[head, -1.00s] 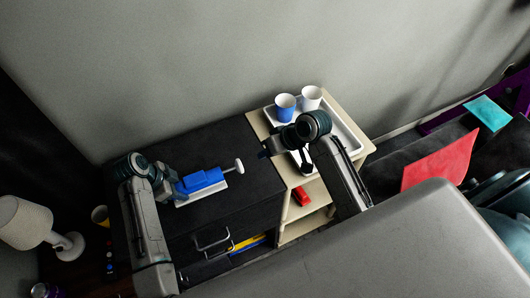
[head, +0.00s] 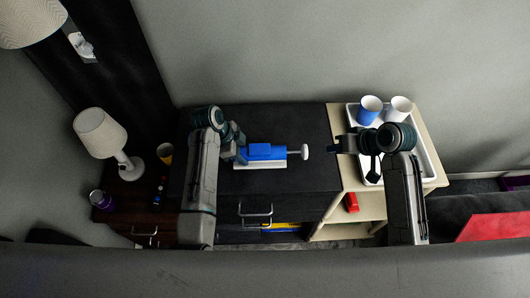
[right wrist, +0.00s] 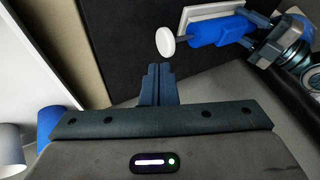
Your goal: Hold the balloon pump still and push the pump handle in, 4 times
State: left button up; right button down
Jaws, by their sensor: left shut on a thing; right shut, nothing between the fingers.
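The balloon pump (head: 266,152) is a blue body on a white base, lying on the black cabinet top. Its white pump handle (head: 304,152) sticks out to the right on a thin rod. My left gripper (head: 241,154) is shut on the pump's left end. My right gripper (head: 334,146) is shut and empty, to the right of the handle with a gap between them. In the right wrist view the closed fingers (right wrist: 157,84) point toward the round handle (right wrist: 166,41) and do not touch it. The pump body (right wrist: 218,30) and left gripper show behind it.
A white tray (head: 432,172) on the beige cart at right holds a blue cup (head: 369,109) and a white cup (head: 400,108). A red item (head: 352,202) sits on the cart's lower shelf. A lamp (head: 102,133) stands at left. The black top around the pump is clear.

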aim_at(305, 152)
jog(key=d, duration=0.5)
jog(key=shift+w+r, duration=0.1)
jog(key=shift+w, duration=0.05)
dwell(0.4)
jog(key=x, duration=0.9)
jog(key=shift+w, duration=0.1)
jog(key=a, duration=0.3)
jog(key=shift+w+a+f, duration=0.1)
jog(key=shift+a+f, duration=0.05)
jog(key=shift+f, duration=0.25)
jog(key=shift+a, duration=0.5)
